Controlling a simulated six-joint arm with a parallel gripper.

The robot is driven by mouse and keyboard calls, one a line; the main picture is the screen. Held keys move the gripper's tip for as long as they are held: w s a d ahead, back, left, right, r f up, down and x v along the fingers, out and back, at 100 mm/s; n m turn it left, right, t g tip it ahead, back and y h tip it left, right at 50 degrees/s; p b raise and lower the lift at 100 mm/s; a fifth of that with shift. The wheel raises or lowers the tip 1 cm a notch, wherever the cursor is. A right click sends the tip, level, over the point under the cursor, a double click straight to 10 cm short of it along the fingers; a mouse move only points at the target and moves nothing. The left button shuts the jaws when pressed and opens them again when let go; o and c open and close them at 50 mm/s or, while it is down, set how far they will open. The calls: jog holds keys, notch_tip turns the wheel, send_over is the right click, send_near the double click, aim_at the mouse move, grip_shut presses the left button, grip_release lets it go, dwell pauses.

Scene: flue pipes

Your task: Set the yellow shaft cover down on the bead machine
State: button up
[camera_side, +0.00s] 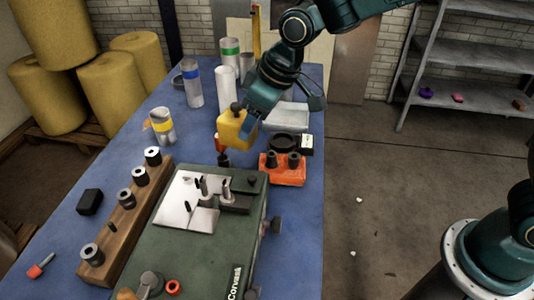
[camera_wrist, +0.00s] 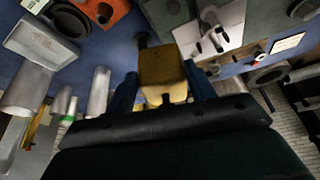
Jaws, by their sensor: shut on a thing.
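The yellow shaft cover (camera_side: 231,131) is a boxy piece with a dark knob on top. My gripper (camera_side: 246,124) is shut on it and holds it above the table, just behind the far end of the green bead machine (camera_side: 180,250). In the wrist view the cover (camera_wrist: 163,70) sits between my two fingers (camera_wrist: 163,90). The bead machine has a white plate with upright posts on top, uncovered in the side view; its top also shows in the wrist view (camera_wrist: 190,38). The cover's underside is hidden.
An orange block (camera_side: 281,176) with dark rollers stands right of the machine's far end. Behind it are a black ring (camera_side: 284,142) and a white tray (camera_side: 288,116). A wooden rack (camera_side: 125,220) of rollers lies left. Pipes (camera_side: 195,87) stand at the back.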

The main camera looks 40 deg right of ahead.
jog(key=s+a+r+n, duration=0.2)
jog(key=s+a+r, duration=0.2)
jog(key=a, duration=0.4)
jog(key=shift+s+a+r+n+g+y, duration=0.15)
jog(key=shift+a+r+n+g+y, duration=0.2)
jog(key=shift+r, duration=0.35)
jog(key=shift+d+f, duration=0.1)
jog(key=shift+f, duration=0.05)
send_over(226, 186)
jog(key=d, duration=0.1)
jog(key=shift+s+f, duration=0.25)
jog(key=shift+f, duration=1.2)
jog(key=shift+s+f, duration=0.2)
jog(key=shift+f, duration=1.2)
jog(key=shift+f, duration=3.1)
